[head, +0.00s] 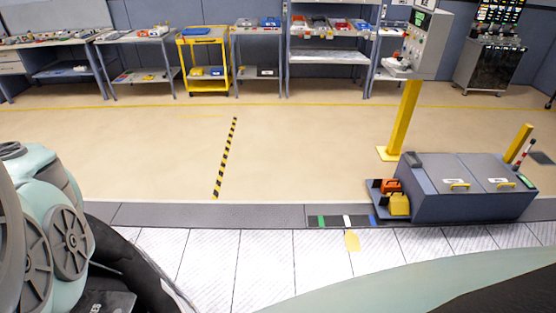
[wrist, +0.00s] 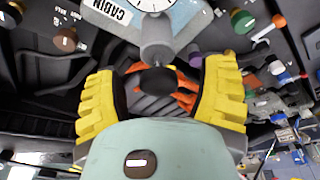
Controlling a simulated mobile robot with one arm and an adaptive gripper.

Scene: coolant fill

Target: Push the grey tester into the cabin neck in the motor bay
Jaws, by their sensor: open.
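In the wrist view, my gripper (wrist: 160,84) is open, with yellow padded fingers spread left and right. A grey cylindrical piece with a dark round end, which looks like the grey tester (wrist: 157,38), sits at the top middle beside a white dial. Its dark end reaches into the space between the fingers, with gaps visible on both sides. A label reading CABIN (wrist: 107,10) shows on a light panel to its left. The cabin neck itself cannot be made out, and whether the tester is seated in it cannot be told. The gripper is not in the head view.
In the wrist view, a brown cap (wrist: 65,40) stands left, coloured knobs and fittings crowd the right, and orange parts (wrist: 185,90) lie behind the fingers. In the head view, a grey chest (head: 465,190) and yellow post (head: 404,118) stand right; open floor lies mid-room.

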